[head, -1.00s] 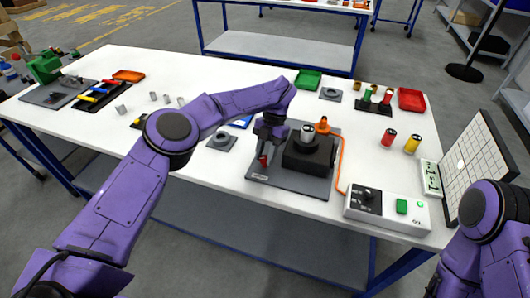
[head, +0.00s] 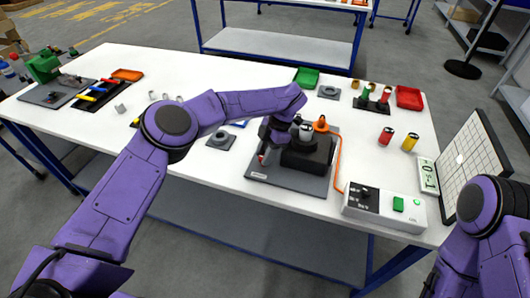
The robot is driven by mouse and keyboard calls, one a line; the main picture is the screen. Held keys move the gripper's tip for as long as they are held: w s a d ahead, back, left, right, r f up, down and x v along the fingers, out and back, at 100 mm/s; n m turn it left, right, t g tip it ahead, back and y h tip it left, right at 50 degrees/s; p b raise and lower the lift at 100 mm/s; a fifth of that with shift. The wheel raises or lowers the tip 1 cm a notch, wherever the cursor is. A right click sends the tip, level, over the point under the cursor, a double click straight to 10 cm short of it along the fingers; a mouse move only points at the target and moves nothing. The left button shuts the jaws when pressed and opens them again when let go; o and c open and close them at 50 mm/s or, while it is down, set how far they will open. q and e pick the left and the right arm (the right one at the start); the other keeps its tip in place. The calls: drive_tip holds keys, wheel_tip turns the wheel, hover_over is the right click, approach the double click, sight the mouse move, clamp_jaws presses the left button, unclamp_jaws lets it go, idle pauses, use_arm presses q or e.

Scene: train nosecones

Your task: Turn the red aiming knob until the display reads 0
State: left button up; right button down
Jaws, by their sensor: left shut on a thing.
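My left gripper (head: 266,152) reaches down at the left side of a black block (head: 308,153) on a grey plate (head: 290,181). It is shut at the place of the red aiming knob, which its fingers mostly hide. A silver cylinder (head: 306,132) and an orange part sit on top of the block. The display (head: 430,177) is a small pale panel at the right table edge. It shows dark characters turned sideways, too small to read for sure. My right arm stands at the right edge, its gripper out of view.
A white control box (head: 385,208) with a black dial and green button stands at the front right, joined by an orange cable (head: 338,170). A white grid board (head: 472,160) stands behind the display. Red and yellow cylinders (head: 397,138) stand nearby.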

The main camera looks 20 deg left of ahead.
idle(0.3)
use_arm(q)
drive_tip(key=o, duration=1)
drive_tip(key=shift+r, duration=0.1)
drive_tip(key=b+v, duration=0.1)
drive_tip(key=v, duration=0.4)
drive_tip(key=shift+w+b, duration=0.15)
drive_tip(key=shift+b, duration=0.2)
drive_tip(key=p+v, duration=0.1)
drive_tip(key=v, duration=0.4)
drive_tip(key=shift+d+r, duration=0.1)
drive_tip(key=shift+r, duration=0.05)
